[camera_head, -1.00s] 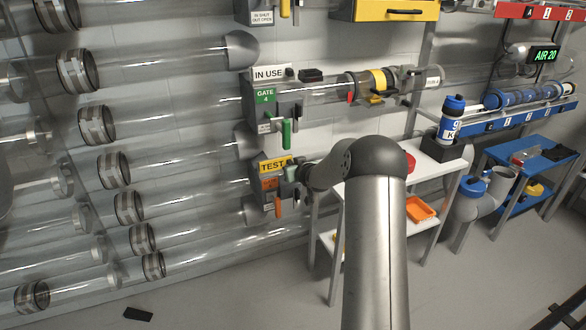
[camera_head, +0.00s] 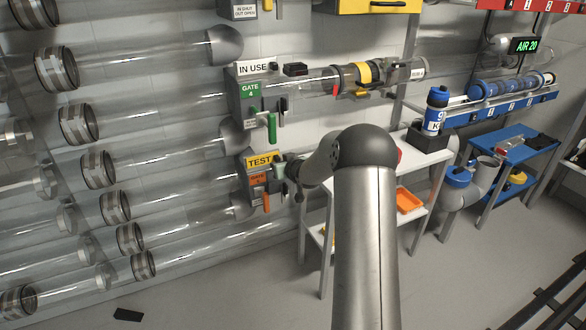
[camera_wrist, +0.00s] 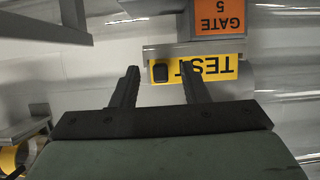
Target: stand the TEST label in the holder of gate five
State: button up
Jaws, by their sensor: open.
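The yellow TEST label (camera_head: 260,161) stands upright along the top of the gate five box (camera_head: 246,187), above its orange sign (camera_head: 257,180). In the wrist view, the label (camera_wrist: 215,69) appears upside down, its edge against a grey ledge (camera_wrist: 165,51) beside the orange GATE 5 sign (camera_wrist: 218,16). A small black block (camera_wrist: 160,71) is at one end of the label. My gripper (camera_wrist: 160,68) is open, its fingers apart around the black block; one finger overlaps the label's lettering. Whether either finger touches the label cannot be told.
Gate four's box (camera_head: 243,98), with an IN USE label (camera_head: 253,67) and green handle (camera_head: 272,127), is just above. An orange handle (camera_head: 266,202) hangs below gate five's sign. Clear tubes run left. A white table (camera_head: 432,158) with a blue-capped bottle (camera_head: 436,110) stands right.

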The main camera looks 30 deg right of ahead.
jog(key=p+v, duration=0.2)
jog(key=v, duration=1.3)
jog(key=shift+s, duration=0.35)
jog(key=shift+r, duration=0.1)
jog(key=s+a+r+g+h+p, duration=0.2)
jog(key=s+a+r+g+p, duration=0.3)
jog(key=s+a+r+p, duration=0.5)
jog(key=s+a+r+g+y+p, duration=0.1)
jog(key=s+a+r+g+p, duration=0.2)
jog(key=s, duration=0.8)
jog(key=s+a+r+g+y+p, duration=0.1)
jog(key=s+a+r+g+p, duration=0.3)
jog(key=s+a+r+p, duration=0.4)
jog(key=s+a, duration=0.1)
jog(key=s, duration=0.3)
jog(key=shift+r+n+g, duration=0.3)
